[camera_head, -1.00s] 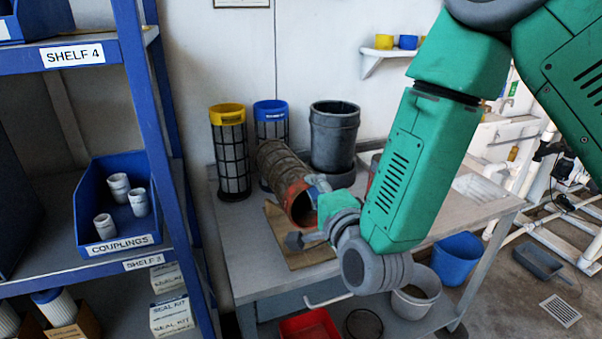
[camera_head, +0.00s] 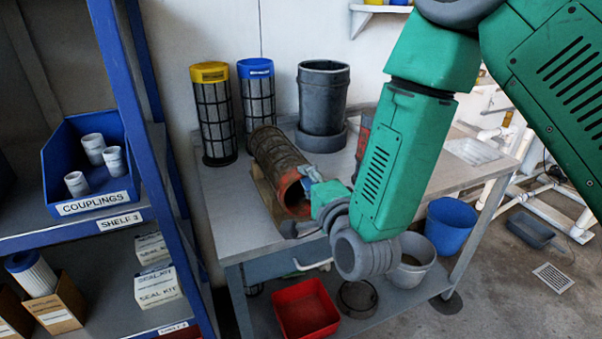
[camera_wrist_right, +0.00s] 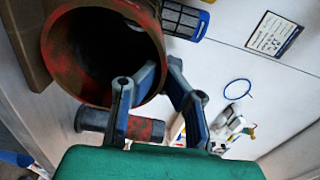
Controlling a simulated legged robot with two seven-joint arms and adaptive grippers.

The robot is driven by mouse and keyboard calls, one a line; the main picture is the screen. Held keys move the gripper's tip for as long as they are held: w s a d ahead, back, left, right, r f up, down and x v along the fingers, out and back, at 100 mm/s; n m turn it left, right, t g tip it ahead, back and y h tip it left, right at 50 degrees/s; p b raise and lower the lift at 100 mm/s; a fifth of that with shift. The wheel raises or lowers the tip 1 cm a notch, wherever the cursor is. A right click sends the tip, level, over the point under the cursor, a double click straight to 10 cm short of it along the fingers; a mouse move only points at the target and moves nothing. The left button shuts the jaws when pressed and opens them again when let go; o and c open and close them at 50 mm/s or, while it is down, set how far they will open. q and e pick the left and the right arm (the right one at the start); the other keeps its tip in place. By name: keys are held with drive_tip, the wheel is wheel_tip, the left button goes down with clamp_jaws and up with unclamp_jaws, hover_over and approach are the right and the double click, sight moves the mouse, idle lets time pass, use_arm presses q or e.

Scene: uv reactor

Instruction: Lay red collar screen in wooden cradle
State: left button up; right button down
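The red collar screen (camera_head: 277,157) is a brownish mesh cylinder with a worn red-orange collar. It lies on its side on the bench, collar end toward me. The wooden cradle (camera_head: 262,188) shows as a brown strip along its left side; the screen covers most of it, and I cannot tell whether it rests fully in it. My right gripper (camera_head: 312,180) is at the collar's right side. In the right wrist view, its blue-grey fingers (camera_wrist_right: 161,72) straddle the collar rim (camera_wrist_right: 75,15), one inside the opening and one outside, apparently closed on it. My left gripper is not in view.
A yellow-topped screen (camera_head: 217,115), a blue-topped screen (camera_head: 256,95) and a grey vessel (camera_head: 322,100) stand behind on the bench (camera_head: 225,215). A blue shelf rack (camera_head: 160,120) is at left. A red bin (camera_head: 305,308) sits on the lower shelf.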

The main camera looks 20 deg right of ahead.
drive_tip(key=shift+d+f, duration=0.3)
drive_tip(key=shift+d, duration=0.2)
drive_tip(key=shift+a, duration=0.2)
drive_tip(key=c, duration=1.6)
unclamp_jaws()
drive_tip(key=shift+a, duration=0.25)
drive_tip(key=shift+c, duration=0.2)
drive_tip(key=shift+a+r, duration=0.1)
drive_tip(key=shift+a, duration=0.2)
drive_tip(key=shift+s+d, duration=0.1)
drive_tip(key=shift+d, duration=0.15)
drive_tip(key=s, duration=0.7)
drive_tip(key=shift+s+a, duration=0.15)
drive_tip(key=shift+a, duration=0.15)
drive_tip(key=shift+d, duration=0.3)
